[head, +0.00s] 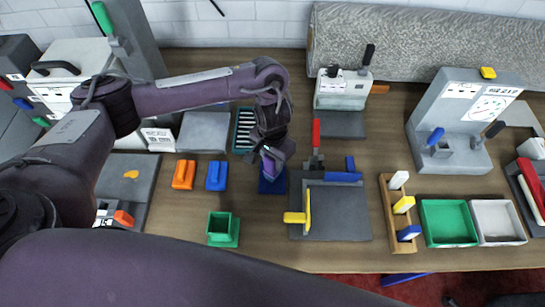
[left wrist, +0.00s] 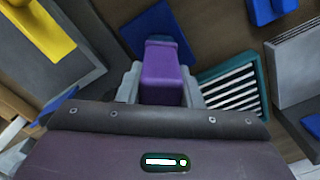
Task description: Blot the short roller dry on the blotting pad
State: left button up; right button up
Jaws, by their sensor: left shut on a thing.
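My left gripper (head: 270,152) points down over the dark blue pad (head: 272,184), which seems to be the blotting pad. It is shut on a purple block-like handle (head: 268,166), apparently the short roller's. In the left wrist view the purple handle (left wrist: 164,72) sits between the two grey fingers, and the blue pad (left wrist: 160,30) shows just beyond it. The roller's working end is hidden, so I cannot tell whether it touches the pad. My right gripper is not in view.
A teal striped tray (head: 243,140) lies just behind and left of the pad. Orange (head: 184,175) and blue (head: 216,176) blocks stand to the left, a green cup (head: 222,230) in front. A grey board (head: 345,225) with a yellow handle (head: 296,217) lies to the right.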

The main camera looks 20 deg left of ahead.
pick_arm(q)
jog(key=shift+s+f+p, duration=0.1)
jog(key=shift+f+p, duration=0.05)
jog(key=shift+p, duration=0.2)
dwell(1.3)
notch_tip(320, 180, up, 3)
jog(key=p, duration=0.3)
jog(key=shift+f, duration=0.1)
jog(key=shift+w+r, duration=0.2)
jog(key=shift+r, duration=1.65)
jog(key=shift+s+r, duration=0.1)
jog(key=shift+r, duration=0.3)
